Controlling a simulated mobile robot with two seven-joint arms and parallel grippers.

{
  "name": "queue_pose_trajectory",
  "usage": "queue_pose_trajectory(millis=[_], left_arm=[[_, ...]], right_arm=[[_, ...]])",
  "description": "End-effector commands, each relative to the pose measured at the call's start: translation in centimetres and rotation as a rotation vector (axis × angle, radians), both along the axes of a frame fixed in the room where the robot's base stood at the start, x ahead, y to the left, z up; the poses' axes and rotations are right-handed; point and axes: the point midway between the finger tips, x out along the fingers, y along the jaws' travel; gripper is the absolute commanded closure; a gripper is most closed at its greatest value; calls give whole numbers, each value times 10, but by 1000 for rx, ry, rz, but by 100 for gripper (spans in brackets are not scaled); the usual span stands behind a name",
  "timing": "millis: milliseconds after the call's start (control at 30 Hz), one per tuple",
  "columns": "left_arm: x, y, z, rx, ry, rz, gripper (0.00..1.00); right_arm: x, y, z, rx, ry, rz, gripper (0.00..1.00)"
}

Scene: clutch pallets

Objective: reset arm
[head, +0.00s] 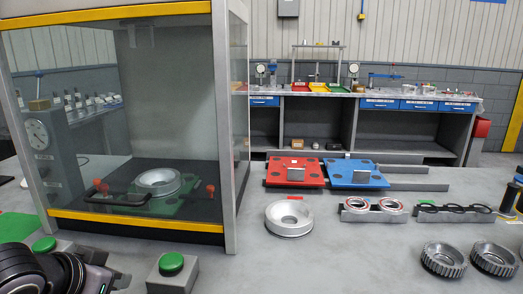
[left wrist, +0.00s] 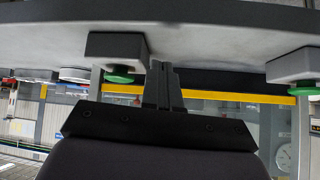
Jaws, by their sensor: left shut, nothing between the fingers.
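My left gripper (head: 118,281) is low at the left of the head view, close to a grey box with a green button (head: 171,264). In the left wrist view the fingers (left wrist: 162,80) are together, with nothing between them. That view looks upside down, and a green button (left wrist: 122,76) on a grey box shows beside the fingers. I cannot tell whether they touch the box. My right gripper is not in view.
A glazed press (head: 130,230) with a yellow sill holds a green pallet (head: 140,205) and silver ring (head: 158,182). Red (head: 295,172) and blue pallets (head: 353,174), a silver housing (head: 289,218), bearings (head: 375,206) and gears (head: 443,259) lie to the right. A second green button (head: 44,244) stands left.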

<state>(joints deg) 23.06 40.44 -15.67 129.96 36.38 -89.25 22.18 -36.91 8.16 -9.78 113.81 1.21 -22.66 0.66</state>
Motion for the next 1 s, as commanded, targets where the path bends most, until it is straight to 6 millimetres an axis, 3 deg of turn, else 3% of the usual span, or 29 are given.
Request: queue_pose_trajectory(millis=[33,267,500,700,900,1000], left_arm=[[-10,-7,-19,-6,28,-10,100],[-50,-24,-81,-1,114,-18,100],[-114,-32,-141,9,238,18,100],[-173,-29,-177,38,353,72,100],[-230,-22,-199,81,472,129,100],[-208,-25,-200,66,385,112,100]], right_arm=[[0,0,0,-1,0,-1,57],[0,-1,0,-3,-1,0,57],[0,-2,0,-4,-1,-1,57],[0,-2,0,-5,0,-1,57],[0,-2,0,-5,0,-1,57],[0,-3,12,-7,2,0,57]])
